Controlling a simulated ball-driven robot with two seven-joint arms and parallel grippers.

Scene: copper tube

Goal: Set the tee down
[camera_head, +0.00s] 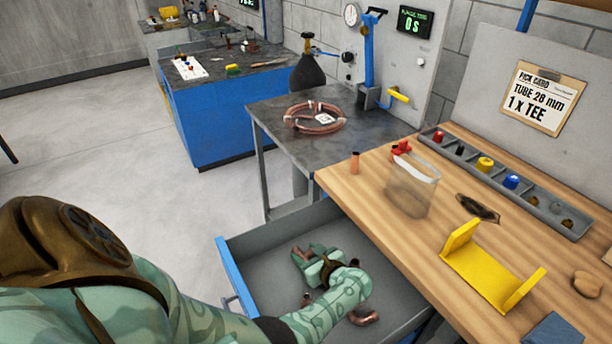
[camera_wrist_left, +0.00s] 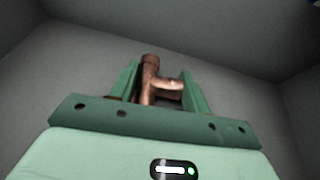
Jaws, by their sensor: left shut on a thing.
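My left gripper (camera_head: 306,262) reaches down into the open grey drawer (camera_head: 262,252) of the wooden bench. In the left wrist view its two green fingers (camera_wrist_left: 157,80) are shut on a copper tee (camera_wrist_left: 149,78). The tee's run stands at the left finger and its branch points to the right finger. In the head view the gripper and forearm partly hide the tee, and I cannot tell whether it touches the drawer floor. My right gripper is in neither view.
Copper elbows (camera_head: 363,317) lie in the drawer by my forearm. A copper coil (camera_head: 315,117) lies on the grey table.

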